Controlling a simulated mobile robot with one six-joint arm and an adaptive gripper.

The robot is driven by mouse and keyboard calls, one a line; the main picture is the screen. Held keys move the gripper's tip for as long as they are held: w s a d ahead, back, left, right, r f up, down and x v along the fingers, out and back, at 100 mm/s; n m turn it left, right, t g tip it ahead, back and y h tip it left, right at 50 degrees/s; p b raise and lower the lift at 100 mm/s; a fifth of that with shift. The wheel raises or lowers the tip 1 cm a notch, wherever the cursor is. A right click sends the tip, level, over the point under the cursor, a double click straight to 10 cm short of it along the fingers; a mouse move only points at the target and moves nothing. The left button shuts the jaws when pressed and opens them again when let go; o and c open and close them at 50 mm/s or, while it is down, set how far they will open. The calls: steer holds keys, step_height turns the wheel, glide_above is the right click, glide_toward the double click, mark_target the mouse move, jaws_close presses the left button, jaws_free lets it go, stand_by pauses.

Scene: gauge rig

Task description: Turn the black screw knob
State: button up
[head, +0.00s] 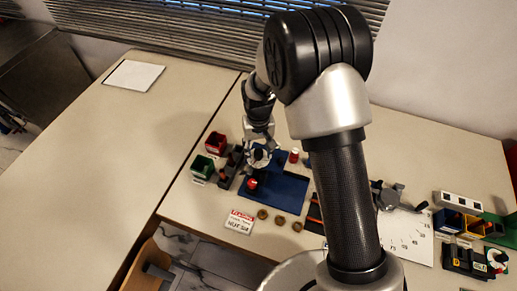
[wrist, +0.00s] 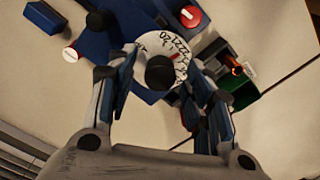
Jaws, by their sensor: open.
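The black screw knob (wrist: 160,73) is a round dark cap in front of a white numbered dial (wrist: 155,46) in the wrist view. My gripper (wrist: 160,75) is open, with one finger on each side of the knob and dial. I cannot tell whether either finger touches the knob. In the head view my gripper (head: 259,157) points down over the back left part of the blue base plate (head: 288,192). There the knob is hidden or too small to make out.
A red knob (wrist: 189,16) sits on the blue rig near the dial. A green bin (head: 203,167) and a red bin (head: 215,142) stand to the left. The left table is mostly clear.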

step_height(320, 180, up, 12)
stand_by(0.6)
stand_by(0.4)
step_height(320, 180, up, 8)
steer(key=t, duration=0.1)
glide_above(259, 151)
steer(key=s+d, duration=0.4)
steer(key=s+d+r+m+t+b, duration=0.1)
steer(key=s+d+r+b, duration=0.1)
steer(key=s+d+r, duration=0.5)
steer(key=s+d+m+t, duration=0.1)
steer(key=s+d+t, duration=0.1)
steer(key=s, duration=1.3)
steer(key=shift+d+f+t, duration=0.3)
steer(key=shift+d+f, duration=0.1)
steer(key=shift+d, duration=0.2)
